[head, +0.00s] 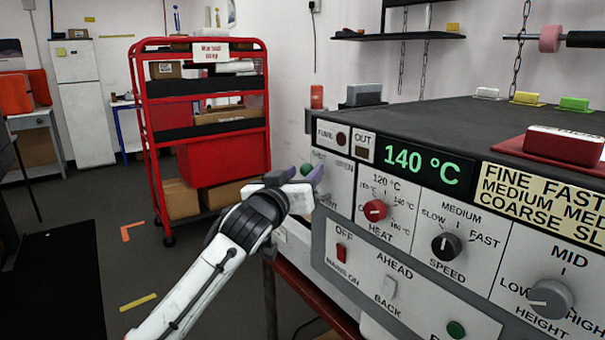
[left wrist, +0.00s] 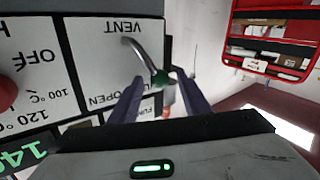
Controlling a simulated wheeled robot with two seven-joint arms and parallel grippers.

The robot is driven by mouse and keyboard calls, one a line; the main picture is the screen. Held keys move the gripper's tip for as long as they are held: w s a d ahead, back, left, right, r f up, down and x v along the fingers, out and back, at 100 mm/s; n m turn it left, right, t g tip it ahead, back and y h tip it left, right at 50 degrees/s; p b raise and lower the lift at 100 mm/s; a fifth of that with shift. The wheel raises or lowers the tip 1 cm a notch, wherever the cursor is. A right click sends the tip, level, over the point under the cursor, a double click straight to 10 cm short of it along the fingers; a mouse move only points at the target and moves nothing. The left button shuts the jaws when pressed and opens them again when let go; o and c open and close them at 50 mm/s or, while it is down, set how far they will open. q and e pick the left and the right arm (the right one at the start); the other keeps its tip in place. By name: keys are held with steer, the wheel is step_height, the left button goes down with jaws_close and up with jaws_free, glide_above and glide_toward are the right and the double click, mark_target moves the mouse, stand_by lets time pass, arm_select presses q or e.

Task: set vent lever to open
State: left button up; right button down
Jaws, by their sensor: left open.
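The vent lever is a bent metal rod (left wrist: 143,52) ending in a green knob (left wrist: 160,77). The left wrist view is upside down; there the rod rises from near the word VENT and leans away from the OPEN label (left wrist: 103,101). In the head view the green knob (head: 306,169) shows at the upper left of the vent panel (head: 337,188), and OPEN is at its upper right. My left gripper (head: 303,178) is open, its fingertips on either side of the knob; it also shows in the left wrist view (left wrist: 158,82). Contact cannot be told. My right gripper is not in view.
The machine front has a red heat knob (head: 375,210), a black speed knob (head: 446,245) and a 140 °C display (head: 423,161) right of the vent panel. A red cart (head: 207,120) stands behind my left arm. Floor left of the arm is mostly clear.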

arm_select(q)
steer(key=shift+c, duration=0.3)
jaws_close()
